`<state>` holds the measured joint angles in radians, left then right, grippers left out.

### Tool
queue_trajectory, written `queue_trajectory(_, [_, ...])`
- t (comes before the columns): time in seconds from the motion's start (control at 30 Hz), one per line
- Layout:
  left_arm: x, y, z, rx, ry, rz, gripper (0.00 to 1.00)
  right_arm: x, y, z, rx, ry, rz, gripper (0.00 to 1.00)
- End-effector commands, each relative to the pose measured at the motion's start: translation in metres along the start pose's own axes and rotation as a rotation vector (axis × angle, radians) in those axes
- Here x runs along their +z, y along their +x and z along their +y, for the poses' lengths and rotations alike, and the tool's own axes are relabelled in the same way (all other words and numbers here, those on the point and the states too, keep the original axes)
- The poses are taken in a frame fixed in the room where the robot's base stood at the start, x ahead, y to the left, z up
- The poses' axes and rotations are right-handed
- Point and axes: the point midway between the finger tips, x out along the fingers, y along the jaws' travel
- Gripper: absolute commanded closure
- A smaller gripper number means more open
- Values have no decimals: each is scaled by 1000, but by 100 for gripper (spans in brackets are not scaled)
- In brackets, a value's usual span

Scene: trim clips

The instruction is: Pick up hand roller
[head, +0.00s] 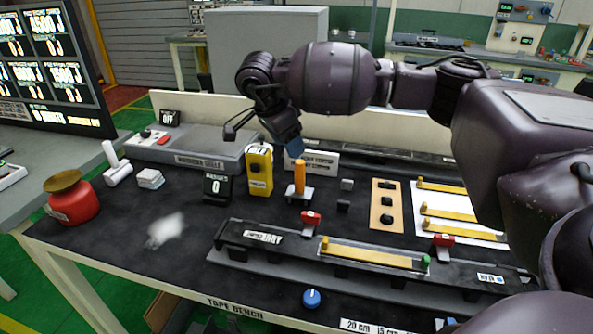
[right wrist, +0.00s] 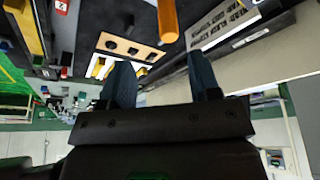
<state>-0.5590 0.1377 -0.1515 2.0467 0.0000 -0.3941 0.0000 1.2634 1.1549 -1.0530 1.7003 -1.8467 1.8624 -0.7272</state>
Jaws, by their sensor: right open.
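The hand roller (head: 300,178), with an orange upright handle, stands on a small light-grey holder (head: 297,194) in the middle of the bench. Its orange handle also shows at the top of the right wrist view (right wrist: 168,20). My right gripper (head: 294,152), with blue fingers, is just above and slightly left of the handle top in the head view. In the right wrist view its two fingers (right wrist: 162,78) are apart with nothing between them, and the handle is beyond their tips. The roller's lower end is hard to make out. My left gripper is out of view.
A yellow device (head: 259,170) and a black counter reading 0 (head: 217,187) stand left of the roller. A long black rail (head: 300,240) with red clamps lies in front.

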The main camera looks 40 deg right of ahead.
Motion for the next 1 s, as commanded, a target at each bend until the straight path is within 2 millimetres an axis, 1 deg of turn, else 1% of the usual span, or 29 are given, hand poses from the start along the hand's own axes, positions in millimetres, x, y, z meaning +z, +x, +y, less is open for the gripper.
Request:
queue_trajectory(0.17, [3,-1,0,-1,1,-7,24,-7,-1,-2,-4,6,27,43])
queue_trajectory(0.27, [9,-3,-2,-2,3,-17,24,-8,4,-2,-3,6,28,43])
queue_trajectory(0.4, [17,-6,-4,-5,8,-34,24,-7,22,-2,-2,6,27,43])
queue_trajectory(0.53, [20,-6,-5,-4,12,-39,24,-7,41,-2,-1,6,26,43])
queue_trajectory(0.6, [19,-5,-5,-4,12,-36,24,-7,49,-2,-1,6,26,43])
queue_trajectory(0.83, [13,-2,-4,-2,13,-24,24,-6,62,-2,-4,6,26,43])
queue_trajectory(1.0, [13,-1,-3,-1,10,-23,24,-3,84,-3,-1,5,26,43])
